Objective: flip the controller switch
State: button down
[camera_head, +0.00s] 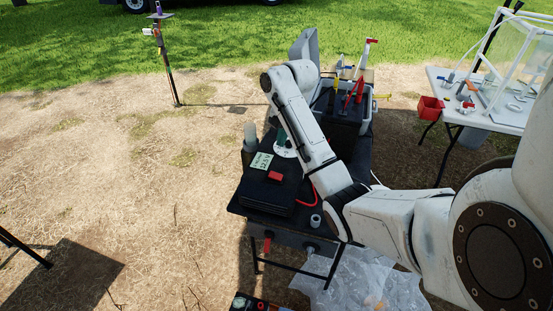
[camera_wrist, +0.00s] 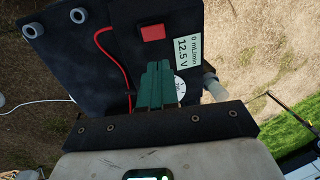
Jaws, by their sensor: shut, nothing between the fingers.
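The controller is a black box (camera_head: 262,197) on a small black table, with a red switch (camera_head: 275,176) and a pale display (camera_head: 262,160) on top. In the wrist view the red switch (camera_wrist: 153,32) lies just beyond my fingertips, and the display (camera_wrist: 188,52) reads 0 mL/min and 12.5 V. My gripper (camera_wrist: 158,65) has green fingers, shut and empty, pointing toward the switch with a gap in the picture. In the head view my gripper (camera_head: 281,138) is behind the controller's far edge, partly hidden by my arm. The switch's exact tilt is hard to tell.
A round white dial (camera_wrist: 180,87) sits beside my fingers. A red cable (camera_wrist: 112,62) curves past the controller. Grey rings (camera_wrist: 78,15) stand at the table's edge. Clear plastic (camera_head: 350,280) lies on the ground in front.

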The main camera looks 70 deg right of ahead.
aim_at(272, 173)
jog(key=f, duration=0.4)
jog(key=w+f+b, duration=0.1)
jog(key=f, duration=0.4)
jog(key=w+f, duration=0.1)
jog(key=f, duration=0.3)
jog(key=shift+w+a+f+b, duration=0.1)
jog(key=shift+w+f+b, duration=0.2)
jog(key=shift+b, duration=0.1)
jog(key=shift+w+f, duration=0.2)
jog(key=shift+s+r, duration=0.25)
jog(key=shift+s, duration=0.15)
jog(key=shift+w+f, duration=0.2)
jog(key=shift+w, duration=0.05)
jog(key=shift+s+r+p, duration=0.1)
jog(key=shift+s+p, duration=0.55)
jog(key=shift+s, duration=0.2)
jog(key=shift+r, duration=0.15)
